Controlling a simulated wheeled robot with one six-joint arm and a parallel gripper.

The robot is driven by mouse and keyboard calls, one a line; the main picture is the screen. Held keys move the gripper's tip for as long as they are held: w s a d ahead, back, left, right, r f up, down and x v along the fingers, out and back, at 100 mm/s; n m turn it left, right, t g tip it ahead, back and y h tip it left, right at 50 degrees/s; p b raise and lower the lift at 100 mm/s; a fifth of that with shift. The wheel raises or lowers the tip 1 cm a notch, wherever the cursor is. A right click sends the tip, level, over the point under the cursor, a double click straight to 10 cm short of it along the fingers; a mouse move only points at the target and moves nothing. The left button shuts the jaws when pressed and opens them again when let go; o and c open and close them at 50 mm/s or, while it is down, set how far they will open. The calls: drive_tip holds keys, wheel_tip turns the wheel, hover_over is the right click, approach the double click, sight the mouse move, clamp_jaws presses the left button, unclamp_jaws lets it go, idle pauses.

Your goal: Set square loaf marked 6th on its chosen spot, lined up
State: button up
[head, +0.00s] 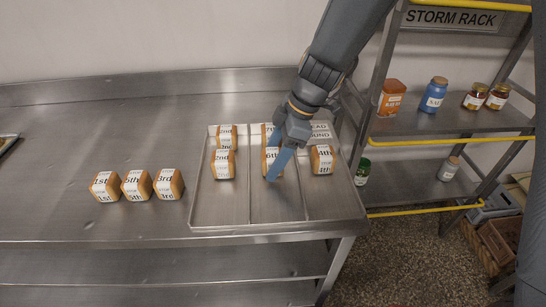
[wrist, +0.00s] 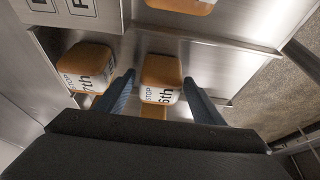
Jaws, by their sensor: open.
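The square loaf marked 6th (head: 268,158) is upright in the middle lane of the metal tray (head: 235,221), partly hidden by my gripper in the head view. In the wrist view the 6th loaf (wrist: 161,75) shows between my two fingers, with its label facing down the picture. My gripper (head: 279,166) is open, with one blue finger on each side of the loaf; whether either finger touches it cannot be told. Another loaf (wrist: 84,66) in the same lane lies just behind it, outside the fingers, with a gap between them.
Two loaves (head: 223,165) stand in the left lane. The loaf marked 4th (head: 322,160) stands in the right lane, in front of a sign (head: 319,131). Three loaves (head: 136,186) stand on the counter left of the tray. A storm rack (head: 450,122) with jars is at the right.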

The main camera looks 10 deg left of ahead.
drive_tip(key=b+v, duration=0.2)
drive_tip(key=v, duration=1)
